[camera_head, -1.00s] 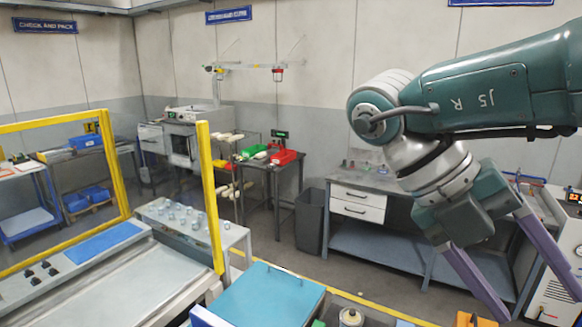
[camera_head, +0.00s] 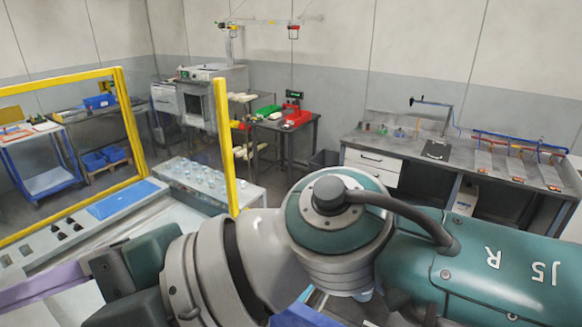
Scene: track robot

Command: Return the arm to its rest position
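My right arm (camera_head: 490,268), teal and grey with "J5 R" on it, reaches across the bottom of the head view from the right. Its wrist points to the left. The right gripper (camera_head: 45,286) is at the lower left edge, with a dark green body and one purple finger in sight. The fingertips are cut off by the frame, so I cannot tell how far apart they are. No held thing shows. My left gripper is not in view.
A yellow-framed clear guard (camera_head: 228,150) stands at the left beside a bench with small clear items (camera_head: 205,178). A grey workbench (camera_head: 400,150) with drawers is at the right. A table with red and green bins (camera_head: 297,119) stands at the back.

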